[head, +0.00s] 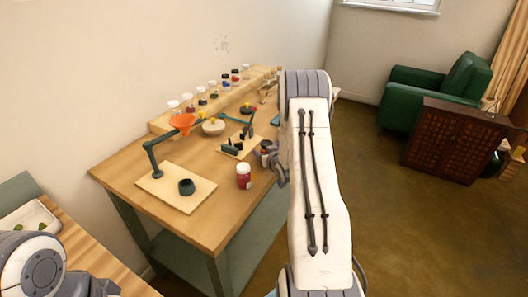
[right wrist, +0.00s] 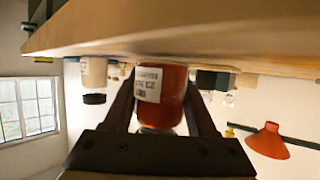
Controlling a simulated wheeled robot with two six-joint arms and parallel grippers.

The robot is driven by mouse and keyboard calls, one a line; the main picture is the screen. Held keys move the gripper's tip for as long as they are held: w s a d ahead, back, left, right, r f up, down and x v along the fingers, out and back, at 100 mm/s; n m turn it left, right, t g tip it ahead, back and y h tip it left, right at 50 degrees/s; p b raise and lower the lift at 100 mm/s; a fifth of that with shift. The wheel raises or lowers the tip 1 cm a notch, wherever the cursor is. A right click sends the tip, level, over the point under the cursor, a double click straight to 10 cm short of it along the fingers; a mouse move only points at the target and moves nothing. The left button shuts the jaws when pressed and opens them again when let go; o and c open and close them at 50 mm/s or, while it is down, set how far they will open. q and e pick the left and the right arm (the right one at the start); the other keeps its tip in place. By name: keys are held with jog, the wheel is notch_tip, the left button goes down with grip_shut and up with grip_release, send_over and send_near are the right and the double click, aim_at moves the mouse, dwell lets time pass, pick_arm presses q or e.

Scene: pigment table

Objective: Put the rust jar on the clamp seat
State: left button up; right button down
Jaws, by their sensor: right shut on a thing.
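The rust jar (right wrist: 172,98), a red-orange jar with a white label, is between the fingers of my right gripper (right wrist: 160,92) in the right wrist view. The gripper is shut on it. This view is upside down, and the jar's base is at or very near the wooden surface; I cannot tell whether it touches. In the head view my right forearm hides most of this gripper. A pale board (head: 226,152) with dark green, clamp-like parts (head: 236,146), seemingly the clamp seat, lies just left of the gripper.
A crimson jar with a pale lid (head: 244,176) stands near the table's front edge. Several small jars line the back shelf (head: 166,124).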

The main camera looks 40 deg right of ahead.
jog(key=shift+f+b, duration=0.25)
jog(key=shift+b, duration=0.05)
jog(key=shift+c, duration=1)
grip_release()
